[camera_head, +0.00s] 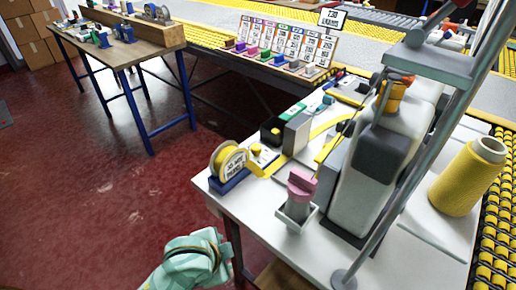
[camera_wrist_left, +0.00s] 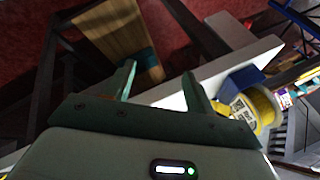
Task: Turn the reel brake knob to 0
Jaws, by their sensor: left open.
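A yellow tape reel (camera_head: 228,163) with a white printed label stands in a blue holder (camera_head: 228,184) at the white table's front left corner. A small yellow knob (camera_head: 256,149) is just behind it; its setting is too small to read. In the left wrist view the reel (camera_wrist_left: 257,108) is right of my fingers, and no brake knob can be made out. My left gripper (camera_wrist_left: 159,70) is open and empty, apart from the reel, near the white table edge. In the head view my teal left arm is at the bottom, in front of the table. My right gripper is not in view.
The white table (camera_head: 245,212) carries a pink-topped part (camera_head: 301,186), a tall grey-white machine (camera_head: 368,175) and a yellow thread cone (camera_head: 468,178). Yellow tape runs from the reel toward the machine. A wooden workbench (camera_head: 125,45) stands back left. Red floor between is clear.

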